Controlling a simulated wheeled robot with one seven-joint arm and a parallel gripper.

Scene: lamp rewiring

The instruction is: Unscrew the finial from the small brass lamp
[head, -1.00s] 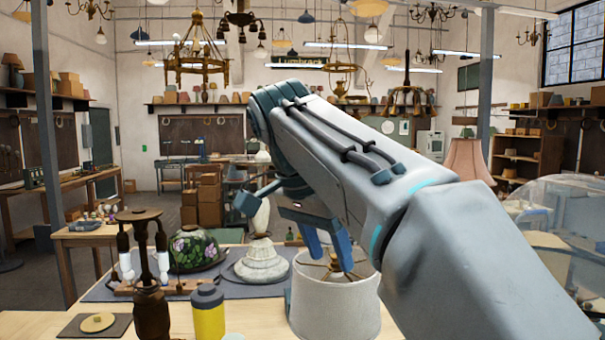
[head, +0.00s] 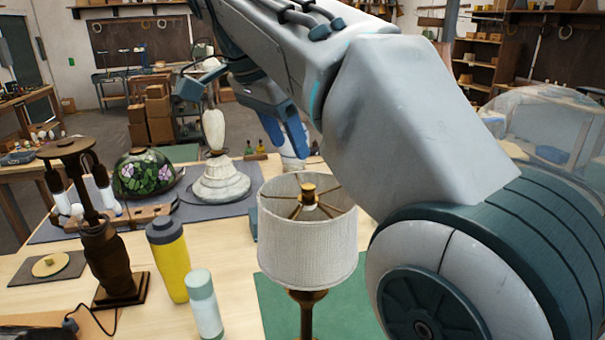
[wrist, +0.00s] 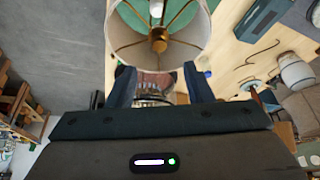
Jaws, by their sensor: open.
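The small brass lamp (head: 307,312) stands on a green mat, its lower part cut off by the picture's bottom edge. Its white drum shade (head: 300,245) is open at the top, with brass spokes meeting in the middle. The small brass finial (head: 308,189) sits at that hub, upright; it also shows in the wrist view (wrist: 158,38), inside the shade's ring. My gripper (head: 289,146) has blue fingers, open and empty, above and just left of the shade in the head picture. In the wrist view my fingertips (wrist: 158,70) are spread below the finial, apart from it.
A yellow bottle (head: 170,262), a pale cylinder (head: 204,305) and a dark bronze lamp (head: 108,255) stand to the left. A floral glass shade (head: 146,174) and a white lamp base (head: 220,180) are behind. A clear dome (head: 555,135) is at right.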

